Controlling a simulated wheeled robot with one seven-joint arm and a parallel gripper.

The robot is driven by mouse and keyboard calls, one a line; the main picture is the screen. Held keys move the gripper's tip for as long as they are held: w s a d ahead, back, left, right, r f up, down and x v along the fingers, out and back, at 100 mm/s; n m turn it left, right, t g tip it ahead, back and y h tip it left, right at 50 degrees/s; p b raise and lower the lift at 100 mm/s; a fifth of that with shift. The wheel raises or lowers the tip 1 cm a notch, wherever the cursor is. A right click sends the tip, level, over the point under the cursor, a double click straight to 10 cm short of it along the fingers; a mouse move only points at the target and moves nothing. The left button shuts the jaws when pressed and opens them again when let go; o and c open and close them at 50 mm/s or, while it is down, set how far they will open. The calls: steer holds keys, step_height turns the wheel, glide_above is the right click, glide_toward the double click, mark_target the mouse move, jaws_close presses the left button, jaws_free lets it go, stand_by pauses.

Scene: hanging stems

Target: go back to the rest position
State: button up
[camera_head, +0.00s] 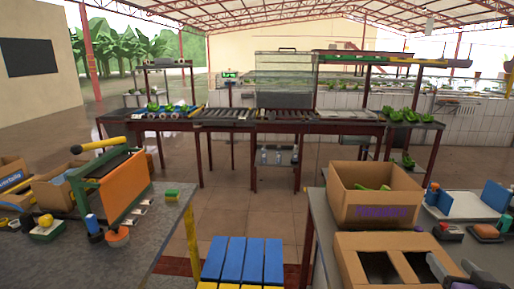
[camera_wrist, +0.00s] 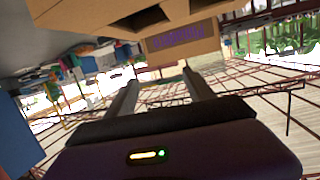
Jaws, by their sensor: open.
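My gripper (camera_wrist: 160,88) shows in the wrist view with its two fingers apart and nothing between them. The wrist view is upside down. Beyond the fingertips is a cardboard box with purple lettering (camera_wrist: 184,42), apart from the fingers as far as I can tell. There, the lettered cardboard box (camera_head: 376,213) stands open on the right table with green produce (camera_head: 375,187) inside.
A cardboard box with two openings (camera_head: 390,242) stands in front of the lettered box. The left table (camera_head: 150,255) holds an orange-sided rack (camera_head: 112,188) and small items. A blue slatted surface (camera_head: 242,260) lies between the tables. Tiled floor (camera_head: 235,212) is clear beyond it.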

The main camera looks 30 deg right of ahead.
steer(key=s+a+f+n+t+y, duration=0.1)
steer(key=s+a+n+t+y, duration=0.15)
steer(key=a, duration=0.85)
steer(key=s+a+f+n+t+y, duration=0.1)
steer(key=s+a+f, duration=0.15)
steer(key=a, duration=0.85)
steer(key=s+a+f+n+t+y, duration=0.1)
steer(key=s+a+n+t+y, duration=0.15)
steer(key=a, duration=0.95)
steer(key=s+a+f+n+g+y, duration=0.2)
steer(key=s+a+f+y, duration=0.1)
steer(key=s+a, duration=0.3)
steer(key=shift+s+n+y, duration=0.4)
steer(key=shift+s+y, duration=0.25)
steer(key=shift+y, duration=0.15)
